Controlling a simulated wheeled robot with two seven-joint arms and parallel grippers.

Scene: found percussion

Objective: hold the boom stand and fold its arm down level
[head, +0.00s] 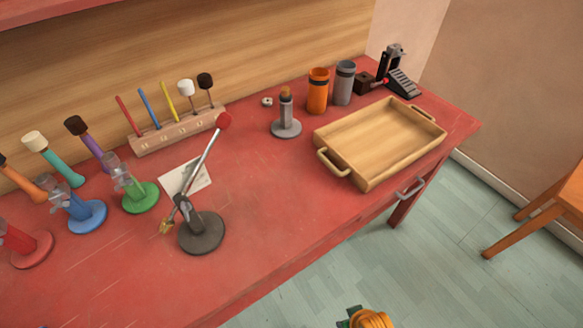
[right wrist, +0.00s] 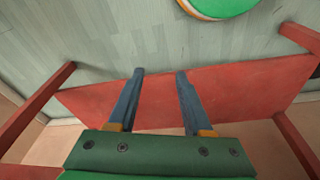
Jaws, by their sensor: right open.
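The boom stand has a round dark grey base (head: 203,234) on the red table, left of centre in the head view. Its grey boom arm (head: 203,160) slants steeply up to the right and ends in a red ball (head: 223,121). A small brass-coloured piece (head: 166,227) is at its low end, beside the base. My right gripper (right wrist: 160,73) is open and empty in the right wrist view, apart from the stand. My left gripper is in neither view.
Coloured stands with mallets, including a green base (head: 141,198), are left of the boom stand. A white card (head: 198,178) lies behind it. A mallet rack (head: 176,131), a grey stand (head: 286,130) and a wooden tray (head: 347,170) are farther off. The table's front middle is clear.

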